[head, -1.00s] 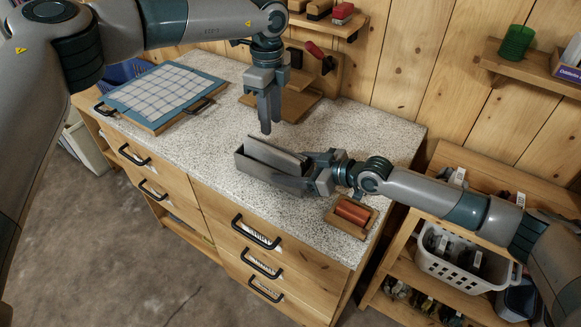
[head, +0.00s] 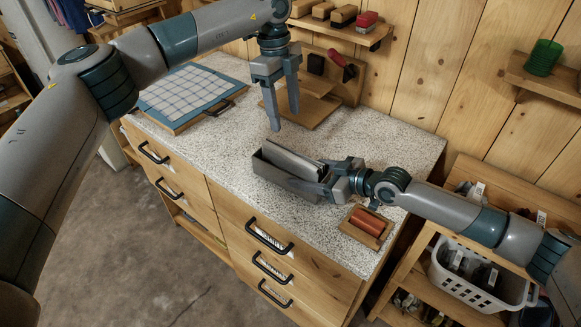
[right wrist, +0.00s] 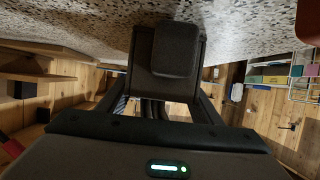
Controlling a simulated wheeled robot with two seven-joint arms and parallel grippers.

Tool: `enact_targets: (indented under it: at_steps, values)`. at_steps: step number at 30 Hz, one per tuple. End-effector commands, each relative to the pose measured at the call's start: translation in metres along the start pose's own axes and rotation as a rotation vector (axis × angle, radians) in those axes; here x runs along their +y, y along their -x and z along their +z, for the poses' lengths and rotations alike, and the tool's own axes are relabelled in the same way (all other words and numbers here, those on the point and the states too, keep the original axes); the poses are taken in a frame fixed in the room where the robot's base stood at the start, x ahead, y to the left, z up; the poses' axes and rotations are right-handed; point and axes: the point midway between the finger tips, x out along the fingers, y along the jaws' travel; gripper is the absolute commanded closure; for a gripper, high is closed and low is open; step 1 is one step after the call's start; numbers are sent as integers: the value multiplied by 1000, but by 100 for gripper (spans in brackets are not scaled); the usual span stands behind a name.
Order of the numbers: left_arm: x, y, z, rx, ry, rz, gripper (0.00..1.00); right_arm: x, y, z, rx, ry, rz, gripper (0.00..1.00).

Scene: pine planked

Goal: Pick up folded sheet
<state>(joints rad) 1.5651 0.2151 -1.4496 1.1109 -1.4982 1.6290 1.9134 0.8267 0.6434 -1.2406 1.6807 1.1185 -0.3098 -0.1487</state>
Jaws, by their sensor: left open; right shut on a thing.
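A grey folded sheet (head: 294,162) stands up in a long dark grey open-topped holder (head: 284,180) on the speckled worktop. My right gripper (head: 338,180) is shut at the right end of these grey pieces; which of them lies between its fingers is hard to tell. In the right wrist view a dark block (right wrist: 168,85) fills the space ahead of the gripper, against the worktop. My left gripper (head: 284,121) is open and empty, fingers pointing down, above and behind the holder's left part, apart from the sheet.
A checked cloth on a blue-edged board (head: 185,92) lies at the worktop's left. A wooden tray with a red-brown roll (head: 367,222) sits near the right front corner. A wooden stand (head: 312,105) is behind my left gripper. A white basket (head: 480,280) is at right.

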Motion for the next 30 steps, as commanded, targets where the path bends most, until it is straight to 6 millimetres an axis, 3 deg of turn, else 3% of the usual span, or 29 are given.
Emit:
enact_targets:
  at_steps: [17, 30]
  values:
    - [1, -3, 4, 12, -2, 2, 45, 0, 0, 0, 0, 0, 0, 64]
    - [2, -58, 2, 12, -3, 3, 45, 0, 0, 0, 0, 0, 0, 64]
